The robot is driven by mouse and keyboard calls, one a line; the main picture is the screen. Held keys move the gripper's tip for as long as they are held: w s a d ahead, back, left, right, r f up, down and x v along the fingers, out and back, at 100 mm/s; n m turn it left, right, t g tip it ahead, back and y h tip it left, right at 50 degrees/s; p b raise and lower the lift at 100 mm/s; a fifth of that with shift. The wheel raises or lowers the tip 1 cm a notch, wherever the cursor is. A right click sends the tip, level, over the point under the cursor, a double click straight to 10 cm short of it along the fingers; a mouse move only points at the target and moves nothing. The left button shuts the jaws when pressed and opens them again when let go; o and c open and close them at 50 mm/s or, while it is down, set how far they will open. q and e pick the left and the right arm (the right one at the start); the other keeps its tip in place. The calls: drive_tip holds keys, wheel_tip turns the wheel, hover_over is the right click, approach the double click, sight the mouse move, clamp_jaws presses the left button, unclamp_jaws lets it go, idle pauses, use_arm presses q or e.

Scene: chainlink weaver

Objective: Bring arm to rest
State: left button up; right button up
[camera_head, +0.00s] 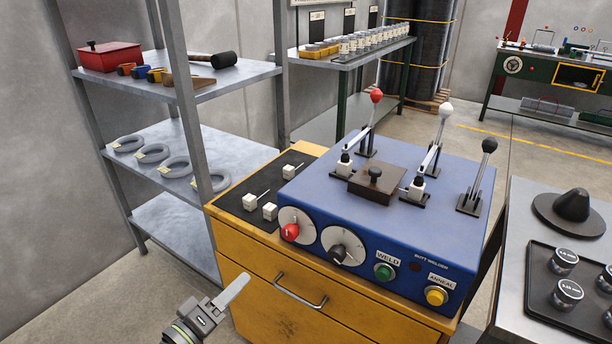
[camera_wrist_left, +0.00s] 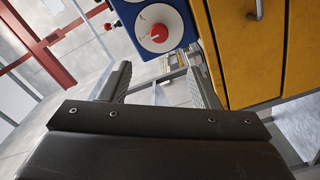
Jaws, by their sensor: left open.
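My left gripper (camera_head: 230,293) is at the bottom of the head view, in front of the yellow cabinet (camera_head: 262,293). It is open, and nothing shows between its fingers. In the left wrist view the two fingers of this gripper (camera_wrist_left: 160,82) are spread apart. The cabinet front (camera_wrist_left: 240,60) fills the upper right there, with the blue butt welder (camera_wrist_left: 178,12) at the top. My right gripper is in neither view.
The blue butt welder (camera_head: 340,205) with levers, knobs and buttons stands on the cabinet. A grey shelf rack (camera_head: 225,80) stands at left, holding wire coils (camera_head: 152,153) and a red box (camera_head: 109,56). A bench with a black tray (camera_head: 537,283) is at right. Floor is free at lower left.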

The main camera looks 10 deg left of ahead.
use_arm(q)
drive_tip(key=s+a+f+m+g+y+p, duration=0.1)
drive_tip(key=s+a+f+g+y, duration=0.15)
drive_tip(key=f, duration=0.85)
drive_tip(key=s+a+f+g+y+p, duration=0.1)
drive_tip(key=a+f+g, duration=0.15)
drive_tip(key=f, duration=0.75)
drive_tip(key=s+a+f+m+g+y+p, duration=0.1)
drive_tip(key=s+a+f+g+y, duration=0.15)
drive_tip(key=f, duration=0.85)
drive_tip(key=s+f+m+g, duration=0.2)
drive_tip(key=s+f, duration=0.4)
drive_tip(key=s, duration=0.3)
drive_tip(key=s+f+m+g+p, duration=0.1)
drive_tip(key=s+f+m+g, duration=0.1)
drive_tip(key=s+f, duration=0.4)
drive_tip(key=s+f+m+g+y, duration=0.1)
drive_tip(key=s+f+g, duration=0.3)
drive_tip(key=s, duration=1)
wheel_tip(320, 180, down, 2)
drive_tip(key=shift+s+f+m+p, duration=0.15)
drive_tip(key=shift+m+p, duration=0.25)
drive_tip(key=shift+d, duration=0.1)
